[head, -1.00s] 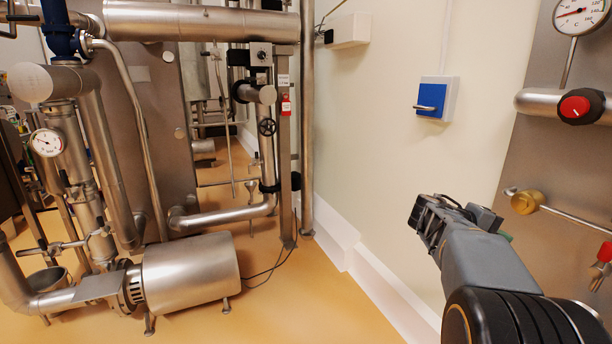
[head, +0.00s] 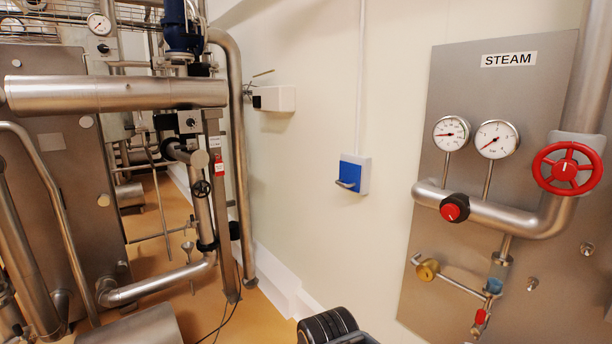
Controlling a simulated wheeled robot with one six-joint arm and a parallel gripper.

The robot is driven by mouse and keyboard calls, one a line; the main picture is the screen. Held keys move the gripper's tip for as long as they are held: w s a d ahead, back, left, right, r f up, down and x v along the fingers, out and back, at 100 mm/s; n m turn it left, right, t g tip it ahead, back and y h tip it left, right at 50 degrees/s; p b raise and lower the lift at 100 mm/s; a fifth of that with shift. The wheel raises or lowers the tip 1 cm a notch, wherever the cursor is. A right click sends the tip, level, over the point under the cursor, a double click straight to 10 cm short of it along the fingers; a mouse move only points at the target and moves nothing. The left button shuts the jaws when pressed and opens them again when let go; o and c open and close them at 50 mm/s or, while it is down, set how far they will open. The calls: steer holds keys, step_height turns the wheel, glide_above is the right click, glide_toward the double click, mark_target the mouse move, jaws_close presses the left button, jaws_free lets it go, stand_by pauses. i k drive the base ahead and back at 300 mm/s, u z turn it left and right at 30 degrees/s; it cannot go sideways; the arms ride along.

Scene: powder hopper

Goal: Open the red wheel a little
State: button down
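The red wheel (head: 567,168) is a spoked handwheel at the right of the head view. It sits on the steel pipe in front of the steam panel (head: 520,105). My gripper is out of the picture. Only a dark rounded part of my arm shows at the bottom edge, well below and left of the wheel. Nothing touches the wheel.
A red knob (head: 455,208) sits on the steel pipe (head: 490,213), below two gauges (head: 497,139). A brass fitting (head: 428,270) and a small red-handled valve (head: 480,317) are lower. A blue switch box (head: 354,174) is on the wall. Pipework stands at left.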

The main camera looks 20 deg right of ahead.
mark_target(566, 170)
steer(key=z, duration=2.25)
steer(key=k, duration=1.15)
steer(key=u, duration=1.2)
steer(key=i, duration=1.35)
steer(key=z, duration=0.55)
